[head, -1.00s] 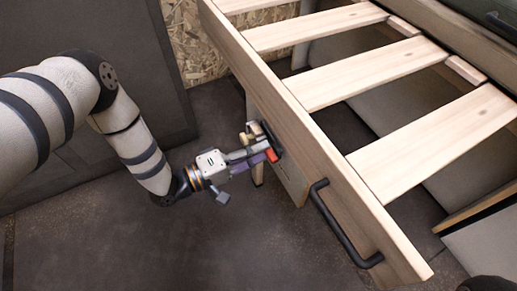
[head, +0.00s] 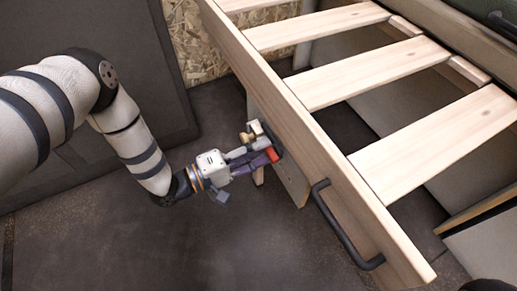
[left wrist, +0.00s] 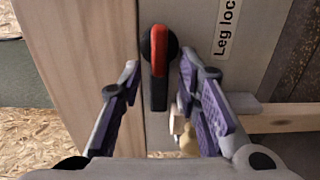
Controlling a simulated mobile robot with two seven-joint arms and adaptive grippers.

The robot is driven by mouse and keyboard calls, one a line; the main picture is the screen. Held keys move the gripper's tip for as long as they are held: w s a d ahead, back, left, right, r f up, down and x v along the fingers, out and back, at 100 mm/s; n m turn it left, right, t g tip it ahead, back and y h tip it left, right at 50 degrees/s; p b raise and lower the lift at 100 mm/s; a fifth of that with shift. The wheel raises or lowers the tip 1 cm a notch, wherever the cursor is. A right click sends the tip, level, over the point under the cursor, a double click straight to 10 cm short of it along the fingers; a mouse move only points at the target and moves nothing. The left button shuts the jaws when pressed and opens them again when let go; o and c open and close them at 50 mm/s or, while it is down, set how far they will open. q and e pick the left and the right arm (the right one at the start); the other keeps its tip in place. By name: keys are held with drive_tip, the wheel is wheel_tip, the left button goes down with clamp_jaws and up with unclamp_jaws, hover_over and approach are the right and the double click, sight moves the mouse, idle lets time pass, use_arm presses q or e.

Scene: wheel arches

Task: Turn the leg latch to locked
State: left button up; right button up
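The leg latch (left wrist: 159,60) is a lever with a red face and black edges on a round black hub, set on a grey panel. In the left wrist view its lever hangs downward from the hub. In the head view only its red part (head: 271,154) shows clearly, at the panel below the slatted frame. My left gripper (left wrist: 160,75) is open, with one purple-padded finger on each side of the lever and visible gaps between. It also shows in the head view (head: 262,154), beside the panel. My right gripper is not identifiable.
A label (left wrist: 228,28) reading "Leg loc", cut off, is right of the latch. A brass-coloured knob (left wrist: 188,142) is below it. The slatted wooden frame (head: 330,165) with a black handle (head: 342,228) lies above and right. The dark floor (head: 130,240) is clear at lower left.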

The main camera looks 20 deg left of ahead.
use_arm(q)
drive_tip(key=v, duration=1.2)
